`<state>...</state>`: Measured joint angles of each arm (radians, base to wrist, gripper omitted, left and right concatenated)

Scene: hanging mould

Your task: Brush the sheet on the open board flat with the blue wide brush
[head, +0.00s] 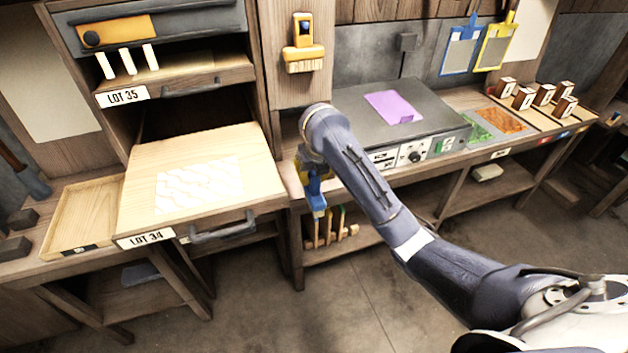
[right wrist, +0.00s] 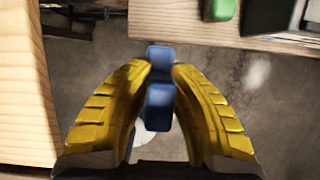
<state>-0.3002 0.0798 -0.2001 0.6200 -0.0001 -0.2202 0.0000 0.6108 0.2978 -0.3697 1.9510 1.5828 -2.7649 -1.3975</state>
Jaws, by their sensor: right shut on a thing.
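A pale sheet (head: 198,184) with wavy marks lies on the open board (head: 262,178) labelled LOT 34, which is pulled out at the left. My right gripper (head: 308,180) is to the right of the board, in front of the bench. Its yellow fingers are shut on the handle of the blue wide brush (head: 318,200). In the right wrist view the blue handle (right wrist: 158,105) sits between the yellow fingertips (right wrist: 161,72); the bristles cannot be made out. My left gripper is not in view.
A LOT 35 shelf (head: 180,82) is above the board, and a handle (head: 222,230) is on its front. A yellow brush (head: 305,58) hangs on the back panel. A grey box (head: 440,105) with a purple sheet (head: 393,107) stands on the bench. A tray (head: 60,235) is left.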

